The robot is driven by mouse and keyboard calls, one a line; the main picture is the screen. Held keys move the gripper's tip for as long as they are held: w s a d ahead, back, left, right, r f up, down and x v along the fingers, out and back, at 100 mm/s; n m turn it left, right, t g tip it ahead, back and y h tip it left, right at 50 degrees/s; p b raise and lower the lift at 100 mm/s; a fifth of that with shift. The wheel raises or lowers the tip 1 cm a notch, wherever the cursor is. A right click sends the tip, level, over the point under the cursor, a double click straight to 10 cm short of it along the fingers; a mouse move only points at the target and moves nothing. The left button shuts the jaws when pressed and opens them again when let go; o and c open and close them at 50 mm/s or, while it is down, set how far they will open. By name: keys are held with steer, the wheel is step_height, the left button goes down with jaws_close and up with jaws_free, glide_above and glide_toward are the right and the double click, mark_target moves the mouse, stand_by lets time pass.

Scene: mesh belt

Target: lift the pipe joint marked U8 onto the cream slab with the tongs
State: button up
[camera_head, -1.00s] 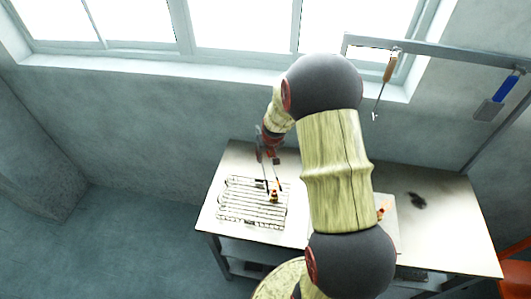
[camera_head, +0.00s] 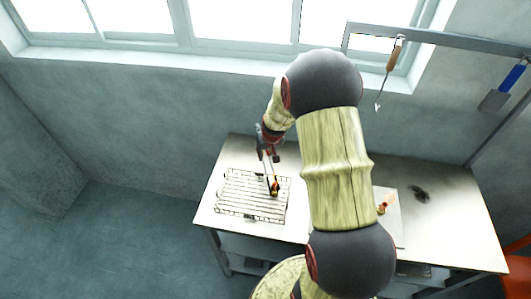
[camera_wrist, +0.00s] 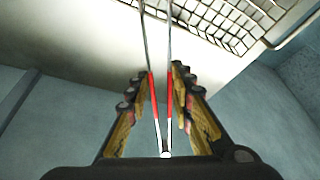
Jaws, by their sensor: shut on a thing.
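My gripper (camera_head: 268,153) is above the left part of the table, shut on the tongs. In the wrist view the tongs (camera_wrist: 152,90), with red grips and thin metal arms, lie between the fingers of my gripper (camera_wrist: 160,78). In the head view the tongs (camera_head: 265,168) reach down to a small orange and dark pipe joint (camera_head: 274,189) at the right side of the wire rack. Their tips are at the joint; I cannot tell whether it is lifted clear. Its marking is too small to read. The cream slab (camera_head: 394,229) is partly hidden behind my arm.
The wire rack (camera_head: 235,208) lies on the left of the table (camera_head: 449,222). Another orange piece (camera_head: 382,208) is on the slab. A dark patch (camera_head: 420,194) marks the table at right. Tools hang from a rail (camera_head: 440,48). The right end of the table is clear.

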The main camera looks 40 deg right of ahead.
jaws_close()
step_height(320, 180, up, 12)
steer(key=p, duration=0.7)
stand_by(0.5)
